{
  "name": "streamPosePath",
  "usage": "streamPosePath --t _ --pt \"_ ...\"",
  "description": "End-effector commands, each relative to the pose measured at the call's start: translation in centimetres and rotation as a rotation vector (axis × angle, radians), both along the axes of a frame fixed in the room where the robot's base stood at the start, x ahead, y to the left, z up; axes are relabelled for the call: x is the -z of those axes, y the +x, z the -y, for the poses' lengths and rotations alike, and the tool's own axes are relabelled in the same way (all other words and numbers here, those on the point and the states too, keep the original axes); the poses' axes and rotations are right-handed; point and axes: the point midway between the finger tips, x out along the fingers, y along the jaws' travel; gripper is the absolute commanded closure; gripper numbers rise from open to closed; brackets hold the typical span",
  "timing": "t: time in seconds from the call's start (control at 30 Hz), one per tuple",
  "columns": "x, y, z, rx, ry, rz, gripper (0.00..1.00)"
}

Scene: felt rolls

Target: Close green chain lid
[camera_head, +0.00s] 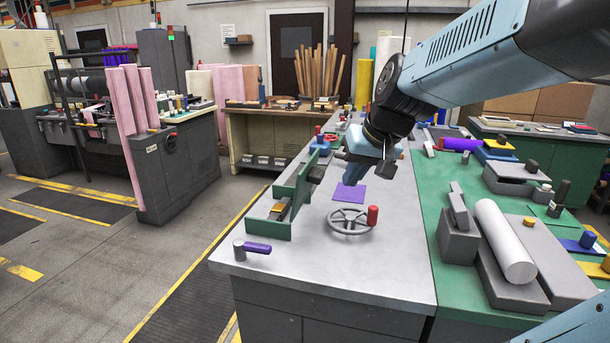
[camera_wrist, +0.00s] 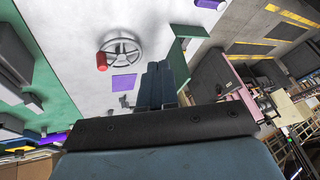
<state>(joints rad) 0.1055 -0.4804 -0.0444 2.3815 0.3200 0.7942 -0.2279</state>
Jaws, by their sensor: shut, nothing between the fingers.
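The green chain lid (camera_head: 299,181) stands as an upright panel along the left side of the grey worktop, in the head view. A low green housing (camera_head: 262,229) lies at its near end, with dark and yellowish parts showing inside. The lid looks open. In the wrist view the green piece (camera_wrist: 187,32) shows right of the fingers. My gripper (camera_head: 337,178) is shut and empty, above the worktop just right of the lid's far end. The wrist view shows its two fingers (camera_wrist: 158,66) pressed together. I cannot tell whether it touches the lid.
A grey handwheel (camera_head: 349,222) with a red knob (camera_head: 373,215) and a purple square (camera_head: 349,192) are right of the lid. A purple-handled hammer (camera_head: 254,248) lies at the front left. Green benchtop with a white roll (camera_head: 504,240) is to the right.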

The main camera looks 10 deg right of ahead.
Motion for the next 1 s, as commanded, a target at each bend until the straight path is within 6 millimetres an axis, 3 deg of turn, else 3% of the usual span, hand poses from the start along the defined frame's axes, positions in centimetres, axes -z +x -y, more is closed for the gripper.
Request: streamPosePath --t 0.27,0.6,0.8,1.0 --pt "0.8 6.4 2.4 0.067 0.103 0.02 1.0" --pt "2.9 13.7 7.1 0.177 0.193 0.063 1.0" --pt "4.0 16.3 9.5 0.228 0.217 0.084 1.0" --pt "4.5 17.2 10.2 0.244 0.223 0.091 1.0"
